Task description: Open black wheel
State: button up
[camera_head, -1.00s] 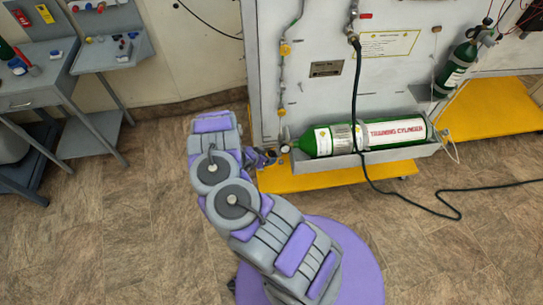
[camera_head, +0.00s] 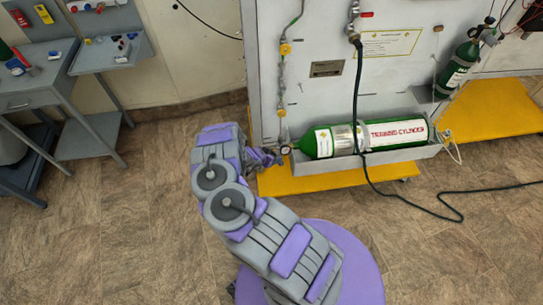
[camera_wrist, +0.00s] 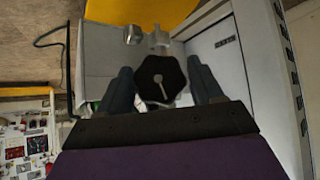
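The black wheel (camera_wrist: 160,82) is a dark, many-sided knob with a pale slot-like mark. It fills the middle of the wrist view, and metal fittings show just beyond it. In the head view my gripper (camera_head: 266,157) is at the left end of the green training cylinder (camera_head: 395,132), beside a small round gauge (camera_head: 285,150). The wheel cannot be made out in the head view.
The cylinder lies in a grey tray (camera_head: 402,155) on the panel front, above a yellow base (camera_head: 325,179). A black hose (camera_head: 357,100) hangs in front of the cylinder and runs across the floor. A grey workbench (camera_head: 40,78) stands at the left. The floor between is clear.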

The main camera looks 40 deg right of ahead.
jog(key=c, duration=0.7)
jog(key=shift+c, duration=0.2)
jog(key=shift+w+r+g, duration=0.1)
jog(key=shift+w+g, duration=0.1)
jog(key=shift+g, duration=0.1)
jog(key=shift+w+r+n+g+h, duration=0.1)
jog(key=shift+n+g+h, duration=0.3)
jog(key=shift+n+g, duration=0.3)
jog(key=o, duration=0.9)
jog(key=shift+c, duration=0.2)
jog(key=shift+o, duration=0.8)
jog(key=shift+d, duration=0.1)
